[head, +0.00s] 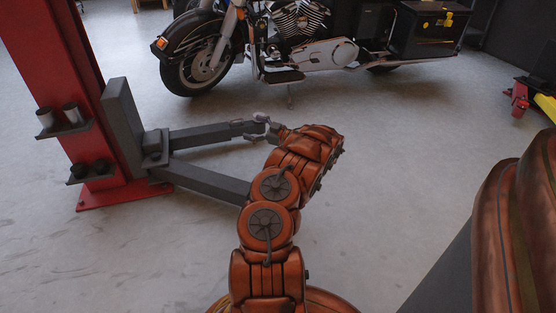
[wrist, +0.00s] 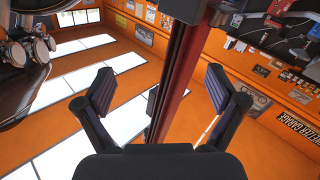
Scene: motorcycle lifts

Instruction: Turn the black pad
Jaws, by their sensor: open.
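I cannot make out for certain which part is the black pad. Two dark round pieces (head: 89,169) sit on the lower bracket of the red lift post (head: 58,85) in the head view. Two dark grey lift arms (head: 212,132) reach right from the post, and their far ends are close to or behind my arm. My gripper (head: 260,127) is beside the end of the upper lift arm and points left toward the post. In the wrist view my gripper (wrist: 164,95) is open, with nothing held between its fingers. The red post (wrist: 176,85) shows beyond the gap.
A motorcycle (head: 315,52) stands behind the lift arms. Two grey cylinders (head: 58,116) sit on the post's upper bracket. A red and yellow lift part (head: 522,98) is at far right. The floor between motorcycle and lift arms is clear.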

